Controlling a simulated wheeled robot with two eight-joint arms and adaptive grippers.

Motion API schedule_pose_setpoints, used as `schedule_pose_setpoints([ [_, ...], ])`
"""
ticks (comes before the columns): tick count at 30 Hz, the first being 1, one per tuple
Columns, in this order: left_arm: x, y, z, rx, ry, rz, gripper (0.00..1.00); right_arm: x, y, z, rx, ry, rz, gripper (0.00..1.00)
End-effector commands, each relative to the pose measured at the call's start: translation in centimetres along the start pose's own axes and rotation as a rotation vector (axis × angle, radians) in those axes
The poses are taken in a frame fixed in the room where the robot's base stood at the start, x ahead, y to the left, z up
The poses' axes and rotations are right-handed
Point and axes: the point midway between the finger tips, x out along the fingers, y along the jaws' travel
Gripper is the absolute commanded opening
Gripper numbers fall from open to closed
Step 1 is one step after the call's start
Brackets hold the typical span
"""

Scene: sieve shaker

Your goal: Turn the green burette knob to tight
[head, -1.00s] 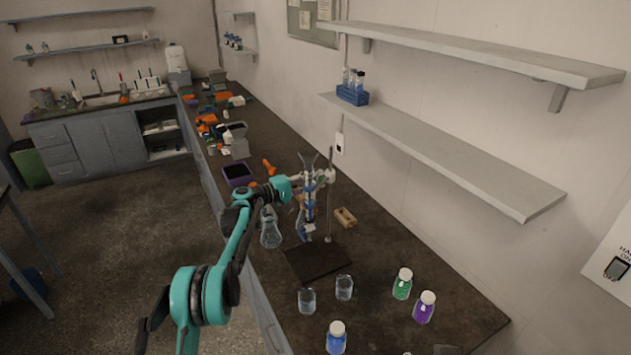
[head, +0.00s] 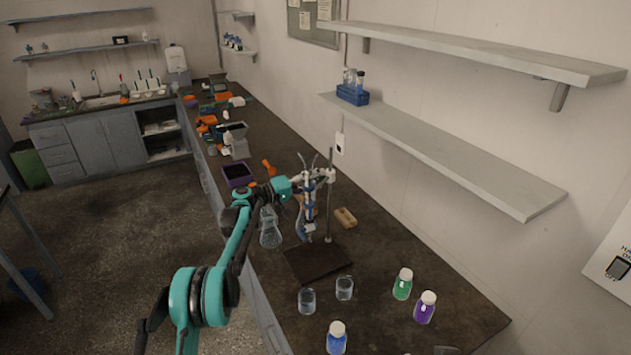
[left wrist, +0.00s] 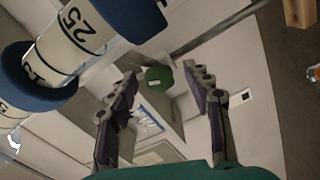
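The green knob (left wrist: 159,76) shows in the left wrist view with a short pale mark on its face. My left gripper (left wrist: 160,72) is open, with one finger on each side of the knob and a visible gap on both sides. I cannot tell how deep the knob sits between the fingers. The burette (left wrist: 72,42), white with black numbers and blue rings, fills the upper left there. In the head view the burette (head: 308,208) hangs upright by the stand rod (head: 331,205), with my left gripper (head: 302,184) beside its upper part. The knob is not discernible there. My right gripper is not in view.
The dark stand base (head: 318,264) is on the bench. A conical flask (head: 270,236) stands left of the burette. Two beakers (head: 307,301) (head: 344,289) and blue (head: 336,340), green (head: 403,284) and purple (head: 425,308) bottles stand in front. A wooden block (head: 345,217) lies right of the rod.

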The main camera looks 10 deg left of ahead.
Motion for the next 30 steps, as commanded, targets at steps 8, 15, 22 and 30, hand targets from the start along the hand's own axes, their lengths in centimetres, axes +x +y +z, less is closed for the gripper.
schedule_pose_setpoints([
  [8,-1.4,0.0,-0.1,-0.001,0.003,-0.001,0.50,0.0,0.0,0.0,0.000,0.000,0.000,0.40],
  [15,-6.6,0.0,-0.1,-0.001,0.004,-0.001,0.50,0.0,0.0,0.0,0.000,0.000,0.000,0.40],
  [22,-10.7,0.0,-0.1,0.000,0.002,-0.001,0.50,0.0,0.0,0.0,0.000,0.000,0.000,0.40],
  [30,-12.1,-0.1,0.0,0.000,0.000,0.000,0.50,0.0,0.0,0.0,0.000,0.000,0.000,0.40],
])
